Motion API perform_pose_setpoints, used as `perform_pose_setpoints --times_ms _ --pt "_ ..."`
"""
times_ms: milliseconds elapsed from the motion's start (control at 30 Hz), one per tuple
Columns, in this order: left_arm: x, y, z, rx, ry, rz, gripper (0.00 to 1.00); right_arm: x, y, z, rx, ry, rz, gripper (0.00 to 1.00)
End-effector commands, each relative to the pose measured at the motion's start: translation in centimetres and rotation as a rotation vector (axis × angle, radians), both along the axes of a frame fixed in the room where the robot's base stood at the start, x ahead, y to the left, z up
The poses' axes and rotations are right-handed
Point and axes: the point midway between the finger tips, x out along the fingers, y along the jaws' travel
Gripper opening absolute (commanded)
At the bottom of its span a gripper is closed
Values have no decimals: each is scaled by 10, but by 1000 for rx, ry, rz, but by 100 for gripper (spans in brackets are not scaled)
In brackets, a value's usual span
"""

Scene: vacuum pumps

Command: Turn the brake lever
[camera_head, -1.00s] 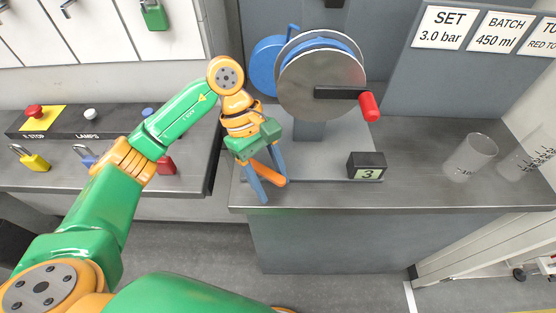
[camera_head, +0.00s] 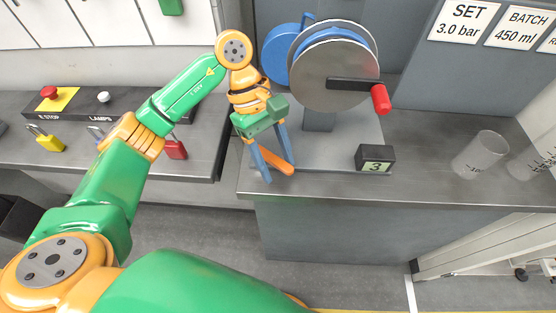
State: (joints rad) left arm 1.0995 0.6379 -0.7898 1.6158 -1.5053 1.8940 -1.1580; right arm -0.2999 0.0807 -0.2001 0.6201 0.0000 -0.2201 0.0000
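The winch has a grey disc and blue drum (camera_head: 335,68) and stands on a grey plate on the bench. A short orange lever (camera_head: 278,161), which looks like the brake lever, sits low at the plate's left front. My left gripper (camera_head: 277,168) points down at it with its two blue fingers apart. The lever shows between and beside the fingers; its inner end is hidden and I cannot tell if they touch it. A black crank arm with a red handle (camera_head: 380,99) is on the disc's front. My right gripper is not in view.
A black block marked 3 (camera_head: 375,158) stands at the plate's front right. A clear beaker (camera_head: 480,154) stands further right. On the left bench are a red stop button (camera_head: 48,92) and several padlocks, including a red one (camera_head: 175,149). The bench between block and beaker is clear.

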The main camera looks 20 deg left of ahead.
Motion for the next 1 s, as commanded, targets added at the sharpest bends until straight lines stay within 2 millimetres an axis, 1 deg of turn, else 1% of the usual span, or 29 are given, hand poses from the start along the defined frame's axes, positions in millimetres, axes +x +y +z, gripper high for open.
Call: perform_pose_setpoints --times_ms 267,800,1000 --pt "0 1 1 0 0 0 58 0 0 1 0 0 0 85" --pt "11 20 51 0 0 1 58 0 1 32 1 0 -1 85" --pt "13 23 55 0 0 0 58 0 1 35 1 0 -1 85"
